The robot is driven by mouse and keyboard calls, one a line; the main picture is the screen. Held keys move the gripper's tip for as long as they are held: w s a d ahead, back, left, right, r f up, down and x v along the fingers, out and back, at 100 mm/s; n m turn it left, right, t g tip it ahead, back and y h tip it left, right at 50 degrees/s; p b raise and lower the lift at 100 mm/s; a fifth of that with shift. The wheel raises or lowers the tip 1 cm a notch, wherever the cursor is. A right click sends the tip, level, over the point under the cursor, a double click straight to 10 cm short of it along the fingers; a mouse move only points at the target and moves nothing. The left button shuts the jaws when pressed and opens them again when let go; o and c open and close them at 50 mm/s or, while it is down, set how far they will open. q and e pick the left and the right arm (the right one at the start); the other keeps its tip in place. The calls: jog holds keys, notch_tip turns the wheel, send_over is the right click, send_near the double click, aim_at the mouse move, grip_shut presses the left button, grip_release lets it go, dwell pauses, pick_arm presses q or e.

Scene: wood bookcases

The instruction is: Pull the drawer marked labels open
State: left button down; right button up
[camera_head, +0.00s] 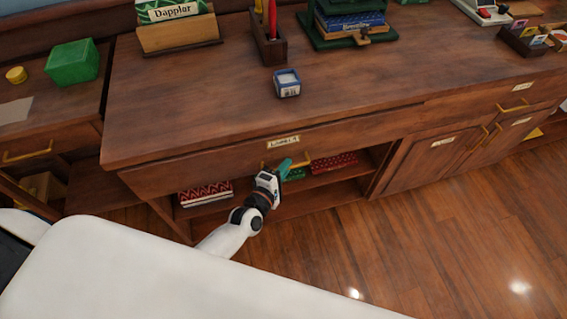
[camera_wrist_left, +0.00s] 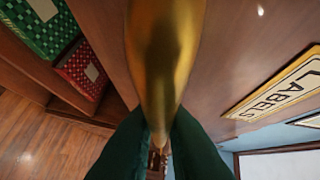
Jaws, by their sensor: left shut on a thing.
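The labels drawer (camera_head: 220,163) is a wide wooden drawer front under the desk top, with a small cream label plate (camera_head: 283,141) on it. The plate reads LABELS in the left wrist view (camera_wrist_left: 280,92). A brass handle (camera_head: 268,165) sits below the plate; it also shows large in the left wrist view (camera_wrist_left: 160,60). My left gripper (camera_head: 287,165) has green fingers, seen in the left wrist view (camera_wrist_left: 159,140) on both sides of the brass bar, shut on it. The drawer front looks about flush with the desk; I cannot tell any small gap. My right gripper is not in view.
Red and green patterned boxes (camera_head: 333,162) lie on the open shelf below the drawer. On the desk top stand a small blue-and-white box (camera_head: 287,83), a pencil holder (camera_head: 271,46) and a card stand (camera_head: 180,36). Cupboard doors (camera_head: 433,155) are at right. The floor (camera_head: 420,235) in front is clear.

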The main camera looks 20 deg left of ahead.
pick_arm(q)
jog(key=s+d, duration=0.8)
jog(key=s, duration=0.4)
jog(key=s+d+p, duration=0.1)
jog(key=s+d, duration=0.7)
jog(key=s, duration=0.4)
jog(key=shift+d, duration=0.2)
jog(key=shift+s, duration=0.1)
jog(key=c, duration=1.5)
grip_release()
jog(key=shift+p, duration=0.3)
